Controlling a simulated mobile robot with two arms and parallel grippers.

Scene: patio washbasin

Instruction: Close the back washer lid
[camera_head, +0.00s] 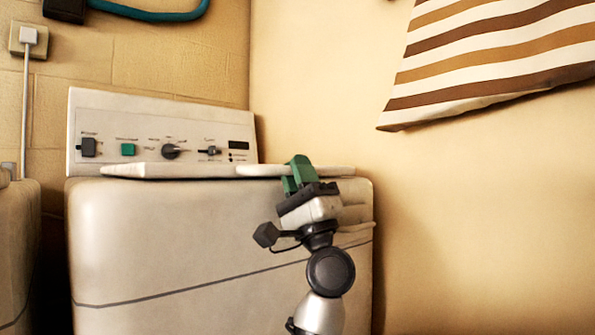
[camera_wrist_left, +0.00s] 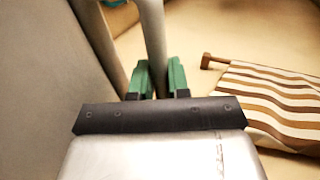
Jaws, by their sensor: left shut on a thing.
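The pale washer (camera_head: 180,235) stands at left centre in the head view. Two thin pale lids show almost edge-on at its top, a left lid (camera_head: 165,171) and a right lid (camera_head: 262,171). My left gripper (camera_head: 298,172), with green fingers, is at the right lid, its fingers over the lid's edge. In the left wrist view, my left gripper (camera_wrist_left: 159,80) is shut on a thin pale panel edge (camera_wrist_left: 153,35) running between its fingers. How far the lids are tilted is hard to tell from this low view. My right gripper is not in view.
A control panel (camera_head: 160,135) with knobs rises behind the lids. A tiled wall is behind and a plain wall at right. A striped cloth (camera_head: 490,60) hangs at upper right, also in the left wrist view (camera_wrist_left: 275,100). Another pale body (camera_head: 18,250) stands at far left.

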